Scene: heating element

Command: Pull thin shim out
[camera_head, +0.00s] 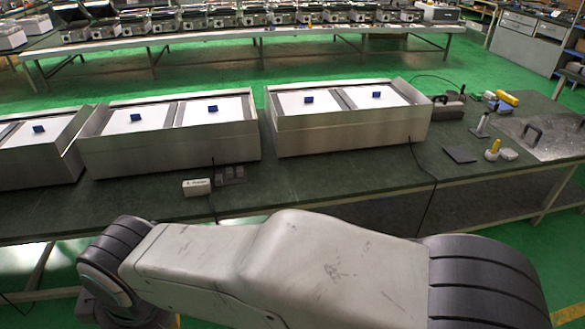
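Several metal heating units stand in a row on the dark green workbench. The right unit (346,136) and the middle unit (170,150) each have two white top panels with a small blue block on each. The left unit (40,165) is cut off by the picture edge and shows one such block. I cannot make out a thin shim at this size. My arm crosses the front of the view, below and in front of the bench. My gripper is not in view.
The workbench (300,183) holds a small white box (196,187), a dark flat plate (460,154), a yellow-topped tool (493,147) and a metal plate with handles (550,135) at right. Black cables hang over the front edge. Green floor separates a long back table of devices.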

